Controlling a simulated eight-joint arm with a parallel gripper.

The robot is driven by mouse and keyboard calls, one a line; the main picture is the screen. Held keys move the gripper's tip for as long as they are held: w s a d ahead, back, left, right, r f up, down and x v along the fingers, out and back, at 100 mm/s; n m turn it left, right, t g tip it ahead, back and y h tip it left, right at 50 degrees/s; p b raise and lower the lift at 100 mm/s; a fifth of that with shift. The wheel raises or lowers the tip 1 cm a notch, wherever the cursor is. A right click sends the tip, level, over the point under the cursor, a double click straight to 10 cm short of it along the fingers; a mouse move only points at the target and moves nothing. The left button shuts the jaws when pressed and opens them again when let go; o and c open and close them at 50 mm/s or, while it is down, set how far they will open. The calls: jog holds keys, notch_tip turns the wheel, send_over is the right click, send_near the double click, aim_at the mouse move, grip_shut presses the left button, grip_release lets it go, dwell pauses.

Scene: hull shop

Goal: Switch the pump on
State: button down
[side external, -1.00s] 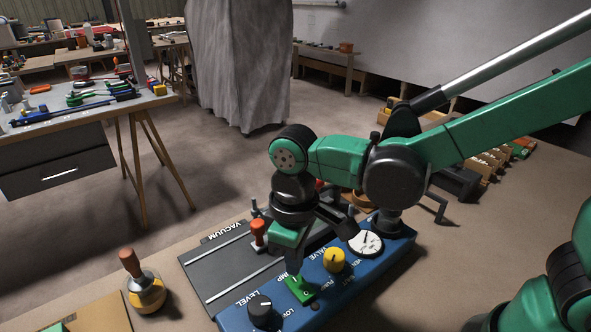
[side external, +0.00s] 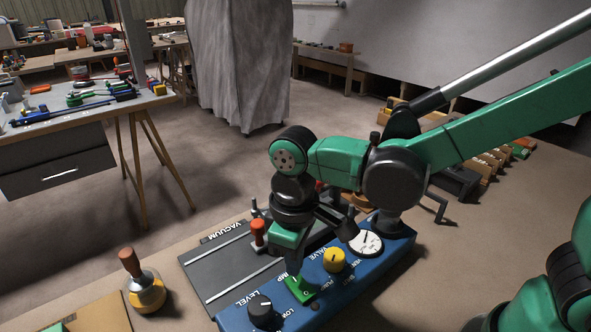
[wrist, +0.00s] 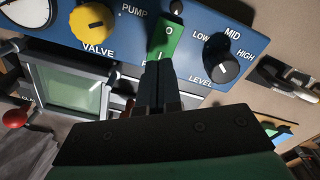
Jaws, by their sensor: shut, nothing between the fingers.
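The pump switch is a green rocker (side external: 300,291) on the blue control panel (side external: 365,262), between the yellow valve knob (side external: 334,259) and the black level knob (side external: 261,309). It also shows in the wrist view (wrist: 168,38), with an O mark on its far part. My gripper (side external: 293,279) is shut and empty, pointing down. In the wrist view its fingertips (wrist: 160,68) are at the near end of the rocker and hide that end. I cannot tell whether they press it or hover just above.
A white dial gauge (side external: 366,243) sits at the panel's far end. The dark vacuum plate (side external: 215,262) with an orange-handled clamp (side external: 258,231) lies behind the panel. A wooden-handled tool (side external: 145,283) stands on the bench to the left.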

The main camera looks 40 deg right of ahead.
aim_at(295, 279)
jog(key=shift+f, duration=1.1)
dwell(0.3)
jog(key=shift+r, duration=3.55)
jog(key=d+r+m+t, duration=0.1)
jog(key=d+m+t, duration=0.5)
jog(key=d, duration=0.7)
jog(key=shift+s+t, duration=0.4)
jog(key=shift+t, duration=0.2)
